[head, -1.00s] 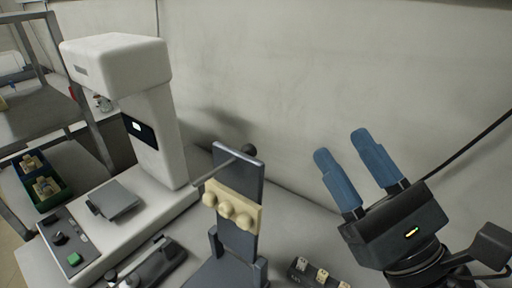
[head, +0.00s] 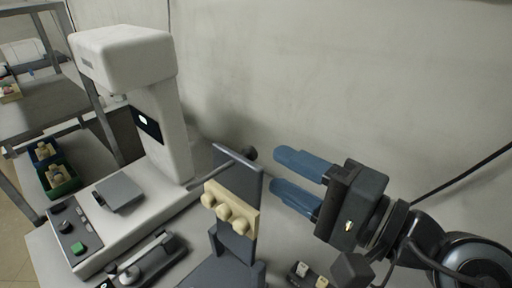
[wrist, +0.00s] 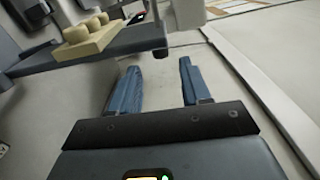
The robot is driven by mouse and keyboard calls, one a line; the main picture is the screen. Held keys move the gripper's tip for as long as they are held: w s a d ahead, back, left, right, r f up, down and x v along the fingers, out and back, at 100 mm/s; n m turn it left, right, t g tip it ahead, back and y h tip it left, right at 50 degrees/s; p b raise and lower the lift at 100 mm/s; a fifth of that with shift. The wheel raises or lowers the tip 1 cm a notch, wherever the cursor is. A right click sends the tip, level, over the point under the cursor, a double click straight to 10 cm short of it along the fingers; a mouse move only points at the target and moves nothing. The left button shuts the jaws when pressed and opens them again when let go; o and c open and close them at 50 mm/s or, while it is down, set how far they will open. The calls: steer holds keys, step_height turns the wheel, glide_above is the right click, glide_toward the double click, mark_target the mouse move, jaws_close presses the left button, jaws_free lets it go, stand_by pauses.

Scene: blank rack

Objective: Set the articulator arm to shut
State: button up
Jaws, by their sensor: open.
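The articulator arm (head: 240,172) is a dark grey plate standing raised and tilted on its base (head: 222,272). It carries a cream block with several round knobs (head: 230,208) and a rod across its top. In the wrist view the arm (wrist: 130,42) shows at upper left with the cream block (wrist: 90,38). My gripper (head: 274,170) is open and empty, its two blue fingers pointing left, just right of and behind the arm's upper part. In the wrist view the gripper (wrist: 157,78) has its fingers apart with nothing between them; the arm plate crosses above the fingertips.
A white machine (head: 160,120) with a green button stands left of the articulator. A small metal fixture (head: 135,262) lies in front. A dark holder with cream pieces (head: 308,274) sits at the lower right. The wall (head: 330,70) is close behind.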

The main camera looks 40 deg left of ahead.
mark_target(256, 156)
steer(key=a+p, duration=0.1)
steer(key=a, duration=0.2)
steer(key=a+p, duration=0.1)
steer(key=a, duration=0.2)
steer(key=shift+w+r+p, duration=0.15)
steer(key=shift+w+p, duration=0.05)
steer(key=shift+p, duration=0.1)
steer(key=shift+a, duration=0.65)
steer(key=shift+c, duration=0.3)
jaws_close()
steer(key=shift+f, duration=0.2)
